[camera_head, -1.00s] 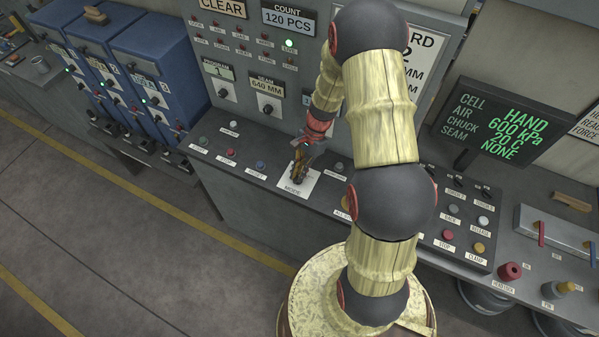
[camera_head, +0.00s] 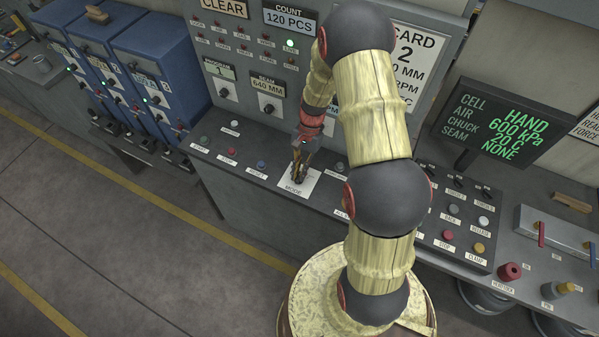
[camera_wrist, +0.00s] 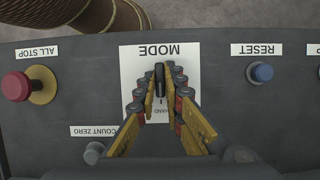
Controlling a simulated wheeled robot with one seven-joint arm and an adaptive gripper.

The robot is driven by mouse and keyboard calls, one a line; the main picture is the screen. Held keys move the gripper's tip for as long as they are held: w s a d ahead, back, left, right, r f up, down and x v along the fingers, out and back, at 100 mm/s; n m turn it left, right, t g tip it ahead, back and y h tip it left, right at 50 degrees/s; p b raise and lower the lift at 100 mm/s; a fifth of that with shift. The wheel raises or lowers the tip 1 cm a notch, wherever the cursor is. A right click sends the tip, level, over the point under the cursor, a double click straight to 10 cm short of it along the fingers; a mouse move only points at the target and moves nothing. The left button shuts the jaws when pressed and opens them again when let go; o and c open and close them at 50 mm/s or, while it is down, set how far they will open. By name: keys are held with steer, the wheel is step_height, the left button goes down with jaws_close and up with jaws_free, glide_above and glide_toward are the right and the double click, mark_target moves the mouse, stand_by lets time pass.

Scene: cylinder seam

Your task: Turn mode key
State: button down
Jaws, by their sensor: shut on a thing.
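The mode key (camera_wrist: 160,78) is a dark upright key on a white plate (camera_wrist: 132,64) marked MODE, with HAND lettered beside it. In the wrist view my gripper (camera_wrist: 162,84) has its two fingers on either side of the key, shut on it. In the head view my gripper (camera_head: 299,172) stands over the MODE plate (camera_head: 298,188), and the fingers hide the key there. The display screen (camera_head: 495,120) reads CELL HAND, AIR 600 kPa, CHUCK 20 C and SEAM NONE.
In the wrist view the red ALL STOP button (camera_wrist: 16,86) is to the left and the blue RESET button (camera_wrist: 260,72) to the right. The grey COUNT ZERO button (camera_wrist: 94,151) is close by. Blue cabinets (camera_head: 150,70) stand at the left of the head view.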

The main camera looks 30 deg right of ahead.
mark_target(299, 174)
steer(key=c, duration=1.9)
jaws_free()
step_height(299, 174, up, 10)
